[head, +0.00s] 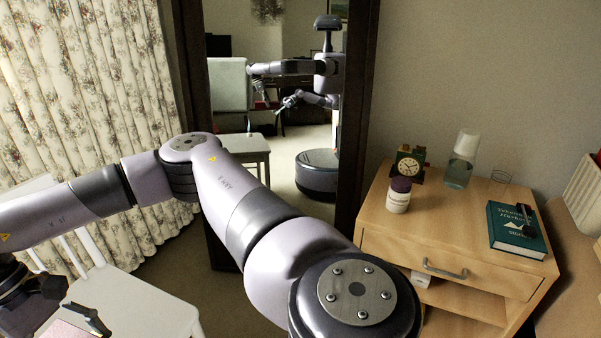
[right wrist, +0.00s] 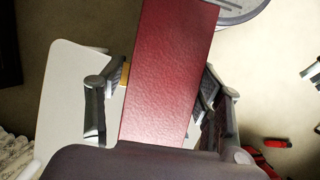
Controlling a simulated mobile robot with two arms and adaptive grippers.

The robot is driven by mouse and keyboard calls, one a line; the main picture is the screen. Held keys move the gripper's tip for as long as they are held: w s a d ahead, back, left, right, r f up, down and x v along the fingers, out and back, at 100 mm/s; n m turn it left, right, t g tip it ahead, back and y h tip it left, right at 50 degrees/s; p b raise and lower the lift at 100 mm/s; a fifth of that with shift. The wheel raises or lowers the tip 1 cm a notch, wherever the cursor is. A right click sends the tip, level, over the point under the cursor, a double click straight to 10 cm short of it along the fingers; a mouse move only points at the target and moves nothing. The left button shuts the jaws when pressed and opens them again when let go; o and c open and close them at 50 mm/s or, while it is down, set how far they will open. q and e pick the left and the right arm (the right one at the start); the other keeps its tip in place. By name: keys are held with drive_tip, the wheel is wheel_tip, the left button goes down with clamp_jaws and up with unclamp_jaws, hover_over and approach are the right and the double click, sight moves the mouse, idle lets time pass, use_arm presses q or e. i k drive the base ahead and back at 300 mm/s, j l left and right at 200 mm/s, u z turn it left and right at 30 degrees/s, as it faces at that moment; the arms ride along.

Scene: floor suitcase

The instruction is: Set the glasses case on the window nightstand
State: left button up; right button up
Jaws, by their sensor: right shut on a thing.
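The glasses case appears to be the dark red, long box (right wrist: 168,70) in the right wrist view. My right gripper (right wrist: 166,85) is shut on it, one finger on each side. In the head view a gripper (head: 75,312) shows at the lower left, above a white chair, with a pinkish surface beside it; it appears to be the right one, partly cut off. A wooden nightstand (head: 400,232) stands at the right; I cannot tell whether it is the window one.
The nightstand top holds a clock (head: 409,164), a white jar (head: 398,196), a carafe (head: 461,162) and a green book (head: 515,230) with a dark object on it. Its front middle is clear. A white chair (head: 130,300) and a tall mirror (head: 300,150) stand left of it.

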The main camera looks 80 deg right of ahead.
sight(439, 220)
drive_tip(key=z, duration=1.85)
